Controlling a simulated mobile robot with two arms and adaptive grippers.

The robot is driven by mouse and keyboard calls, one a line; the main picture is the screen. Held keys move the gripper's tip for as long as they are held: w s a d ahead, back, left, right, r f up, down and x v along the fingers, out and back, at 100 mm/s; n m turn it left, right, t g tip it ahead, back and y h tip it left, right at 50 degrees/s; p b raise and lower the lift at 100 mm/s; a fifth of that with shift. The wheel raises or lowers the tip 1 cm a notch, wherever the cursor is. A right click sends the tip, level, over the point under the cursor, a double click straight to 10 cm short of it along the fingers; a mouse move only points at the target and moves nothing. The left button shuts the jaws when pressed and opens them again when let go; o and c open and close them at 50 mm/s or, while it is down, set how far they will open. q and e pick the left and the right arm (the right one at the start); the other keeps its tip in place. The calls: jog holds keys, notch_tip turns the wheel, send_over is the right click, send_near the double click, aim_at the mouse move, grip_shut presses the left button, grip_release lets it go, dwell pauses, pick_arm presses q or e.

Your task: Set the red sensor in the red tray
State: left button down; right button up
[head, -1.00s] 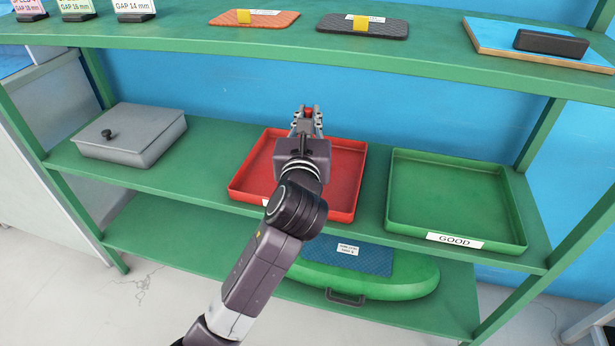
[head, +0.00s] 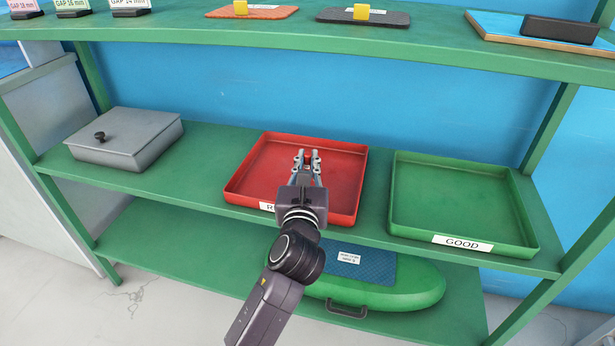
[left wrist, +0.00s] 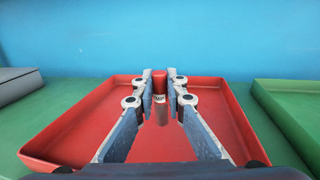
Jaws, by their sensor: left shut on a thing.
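The red tray (head: 343,206) lies on the middle green shelf, with a white label on its front wall partly hidden by my arm. My left gripper (head: 307,158) comes in over the tray's front and its fingertips are over the tray. In the left wrist view the gripper (left wrist: 160,82) is shut on the red sensor (left wrist: 160,83), a small upright red piece with a pale label. In the head view the sensor does not stand out against the red tray. I cannot tell whether its bottom touches the tray floor. My right gripper is not in view.
A green tray (head: 463,200) marked GOOD stands to the right, and a grey lidded box (head: 125,140) to the left. A green inflatable board (head: 395,285) lies on the lower shelf.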

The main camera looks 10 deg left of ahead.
pick_arm(q)
jog(key=shift+f, duration=0.3)
jog(key=shift+f+b, duration=0.85)
jog(key=shift+f, duration=0.75)
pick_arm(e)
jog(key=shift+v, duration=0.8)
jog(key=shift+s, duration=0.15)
pick_arm(q)
jog(key=shift+f, duration=0.15)
jog(key=c, duration=2)
grip_release()
jog(key=shift+o, duration=0.2)
